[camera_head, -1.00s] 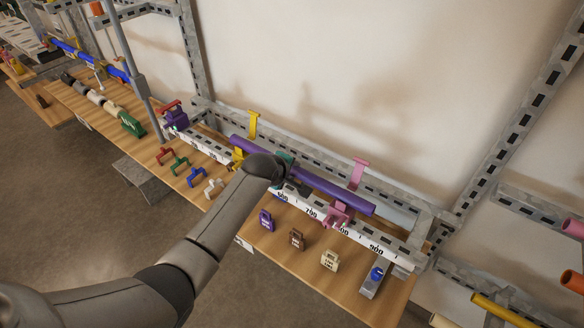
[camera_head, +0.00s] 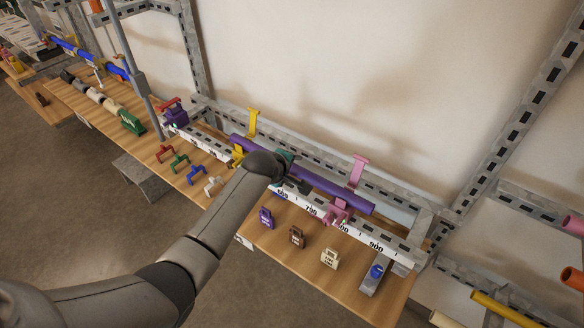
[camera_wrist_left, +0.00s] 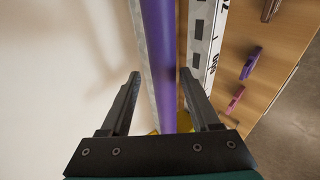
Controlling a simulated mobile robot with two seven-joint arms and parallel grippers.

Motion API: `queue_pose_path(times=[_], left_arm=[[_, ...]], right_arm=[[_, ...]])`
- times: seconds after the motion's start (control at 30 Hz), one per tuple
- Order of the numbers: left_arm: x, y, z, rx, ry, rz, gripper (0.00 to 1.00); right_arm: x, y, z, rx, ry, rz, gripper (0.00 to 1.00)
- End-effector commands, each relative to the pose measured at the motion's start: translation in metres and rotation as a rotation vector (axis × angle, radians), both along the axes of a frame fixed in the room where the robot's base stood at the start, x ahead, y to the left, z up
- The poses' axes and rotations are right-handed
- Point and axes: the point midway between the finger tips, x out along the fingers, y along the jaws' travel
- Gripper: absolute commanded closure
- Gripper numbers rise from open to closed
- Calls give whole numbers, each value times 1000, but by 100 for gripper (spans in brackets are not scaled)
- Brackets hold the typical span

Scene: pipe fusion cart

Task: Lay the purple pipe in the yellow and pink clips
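The purple pipe (camera_head: 330,187) lies lengthwise along the white ruled rail. Its left part is at the yellow clip (camera_head: 239,153) and its right part is at the pink clip (camera_head: 338,212); I cannot tell how deeply it sits in either. Both clips' upright arms stand raised behind the pipe. My left gripper (camera_head: 290,183) is over the pipe between the clips, and my arm hides part of the pipe. In the left wrist view the gripper (camera_wrist_left: 160,78) is open, its fingers on either side of the pipe (camera_wrist_left: 158,45) with small gaps. My right gripper is not in view.
The white ruled rail (camera_head: 395,250) runs along the wooden bench (camera_head: 315,280). Small purple, brown and cream tags (camera_head: 329,259) and red, green and blue clips (camera_head: 197,177) lie in front. A slotted metal frame (camera_head: 195,60) rises behind. A purple clamp (camera_head: 175,115) stands to the left.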

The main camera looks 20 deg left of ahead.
Motion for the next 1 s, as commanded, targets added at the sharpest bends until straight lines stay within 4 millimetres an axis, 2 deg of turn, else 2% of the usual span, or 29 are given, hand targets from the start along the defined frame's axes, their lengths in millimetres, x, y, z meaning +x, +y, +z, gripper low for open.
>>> queue_pose_path(times=[0.1,0.47,1.0], left_arm=[[0,0,-1,0,2,0,26],[-5,1,1,1,5,0,26],[-52,7,49,-1,2,0,26]], right_arm=[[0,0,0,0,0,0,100],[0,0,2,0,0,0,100],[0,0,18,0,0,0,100]])
